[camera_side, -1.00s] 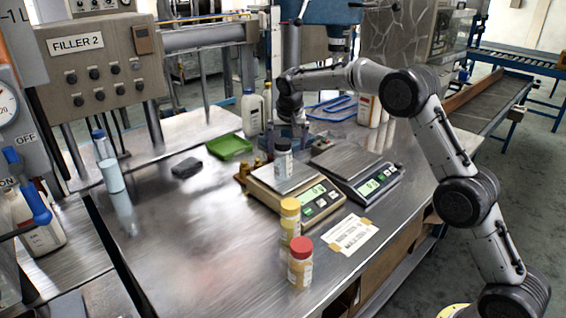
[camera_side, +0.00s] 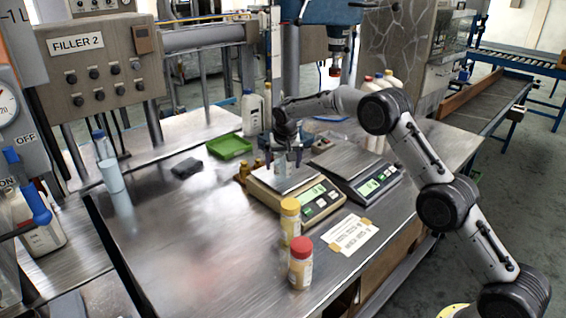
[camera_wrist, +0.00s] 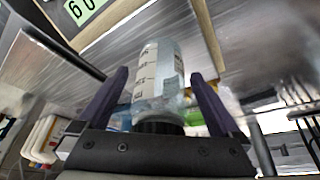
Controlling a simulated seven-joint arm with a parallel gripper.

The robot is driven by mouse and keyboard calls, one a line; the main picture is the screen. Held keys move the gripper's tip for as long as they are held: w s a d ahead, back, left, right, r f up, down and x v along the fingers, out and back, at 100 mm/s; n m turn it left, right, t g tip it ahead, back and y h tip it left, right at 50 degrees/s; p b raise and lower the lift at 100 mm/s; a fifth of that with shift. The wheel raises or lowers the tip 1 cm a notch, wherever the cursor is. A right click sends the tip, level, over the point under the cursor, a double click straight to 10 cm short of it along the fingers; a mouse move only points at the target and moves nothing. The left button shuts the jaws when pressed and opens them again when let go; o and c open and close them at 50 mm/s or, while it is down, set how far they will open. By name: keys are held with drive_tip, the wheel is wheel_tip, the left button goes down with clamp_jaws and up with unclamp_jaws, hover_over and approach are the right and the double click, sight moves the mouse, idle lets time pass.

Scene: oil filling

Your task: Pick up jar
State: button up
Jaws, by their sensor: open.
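The jar is clear, with printed markings and a black lid. In the side view the jar (camera_side: 281,164) stands on the pan of the left, beige scale (camera_side: 320,213), partly hidden by my gripper. My gripper (camera_side: 283,158) is over the jar, pointing down. In the wrist view the jar (camera_wrist: 157,75) lies between the two fingers of my gripper (camera_wrist: 160,85), its lid near the palm. The fingers are open, with visible gaps on both sides of the jar.
A dark scale (camera_side: 358,176) stands close on the right. A yellow-lidded jar (camera_side: 290,224) and a red-lidded jar (camera_side: 300,268) stand in front. A green tray (camera_side: 229,147) and a dark block (camera_side: 187,168) lie to the left. The left front of the table is clear.

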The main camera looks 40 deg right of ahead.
drive_tip(key=c, duration=1.3)
drive_tip(key=shift+c, duration=0.2)
drive_tip(key=shift+r, duration=0.15)
